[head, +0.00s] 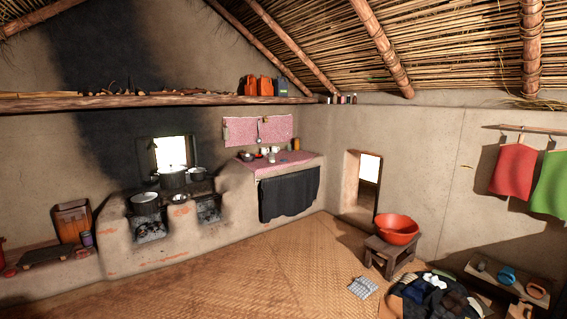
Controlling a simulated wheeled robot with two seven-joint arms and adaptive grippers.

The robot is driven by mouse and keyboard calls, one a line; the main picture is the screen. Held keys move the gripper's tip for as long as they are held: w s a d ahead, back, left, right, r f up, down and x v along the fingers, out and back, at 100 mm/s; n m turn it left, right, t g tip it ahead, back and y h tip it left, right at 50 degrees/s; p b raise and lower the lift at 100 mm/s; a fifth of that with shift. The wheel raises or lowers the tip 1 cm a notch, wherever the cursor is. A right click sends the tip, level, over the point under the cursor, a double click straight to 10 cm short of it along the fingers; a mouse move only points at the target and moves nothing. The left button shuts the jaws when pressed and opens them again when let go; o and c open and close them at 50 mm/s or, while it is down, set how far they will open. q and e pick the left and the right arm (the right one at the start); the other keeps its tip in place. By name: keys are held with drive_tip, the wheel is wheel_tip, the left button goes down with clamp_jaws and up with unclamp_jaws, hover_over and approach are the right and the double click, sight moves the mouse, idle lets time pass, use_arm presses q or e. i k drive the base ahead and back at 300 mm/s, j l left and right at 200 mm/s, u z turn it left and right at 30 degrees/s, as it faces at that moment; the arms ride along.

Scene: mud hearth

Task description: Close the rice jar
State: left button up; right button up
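I cannot make out a jar that is clearly the rice jar. A small dark purple container (87,239) stands on the low ledge at the left, in front of an orange-brown box. Several small vessels (268,153) stand on the pink-covered counter, too small to tell whether any is a jar or has a lid. Neither of my grippers is in the head view.
A mud hearth (117,240) with pots (146,203) stands at the left. A wooden stool (390,253) holds a red basin (396,229). A clothes pile (434,297) and a low bench (506,282) fill the right front. The woven mat floor (270,270) is mostly clear in the middle.

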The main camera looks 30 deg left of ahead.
sight(271, 154)
drive_tip(key=i+j+u, duration=0.25)
drive_tip(key=i+u, duration=0.25)
drive_tip(key=i, duration=0.2)
drive_tip(key=i+j+u, duration=0.15)
drive_tip(key=i+u, duration=0.2)
drive_tip(key=i, duration=3.6)
drive_tip(key=i+j+z, duration=0.2)
drive_tip(key=i, duration=0.3)
drive_tip(key=i+z, duration=0.15)
drive_tip(key=i, duration=0.3)
drive_tip(key=i+j+z, duration=0.3)
drive_tip(key=i, duration=0.15)
drive_tip(key=i+j+z, duration=0.3)
drive_tip(key=i, duration=0.15)
